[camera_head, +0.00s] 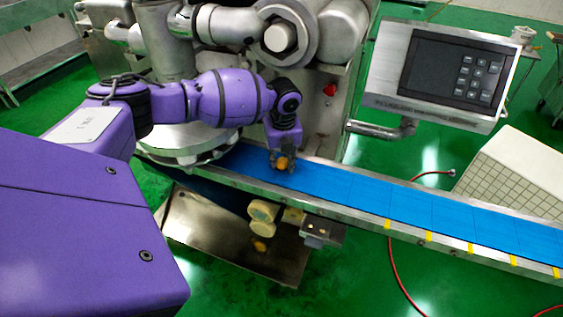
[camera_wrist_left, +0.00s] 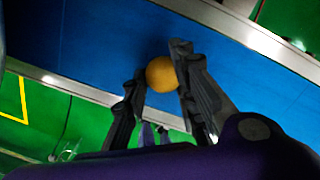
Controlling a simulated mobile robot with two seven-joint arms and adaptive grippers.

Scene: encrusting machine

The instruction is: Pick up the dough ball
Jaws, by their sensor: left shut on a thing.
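The dough ball (camera_head: 283,163) is small, round and orange-tan. My left gripper (camera_head: 280,160) is over the blue conveyor belt (camera_head: 345,187), with its fingers at the ball. In the left wrist view the ball (camera_wrist_left: 161,74) sits between the tips of the two dark fingers of my left gripper (camera_wrist_left: 162,78), with the blue belt (camera_wrist_left: 110,50) behind it. The gripper is shut on the ball. I cannot tell whether the ball still touches the belt. My right gripper is in neither view.
The metal encrusting machine (camera_head: 325,85) stands just behind the gripper, with a control panel (camera_head: 443,72) to its right. A metal rail (camera_head: 365,220) edges the belt. The belt to the right is clear. A red hose (camera_head: 392,270) lies on the green floor.

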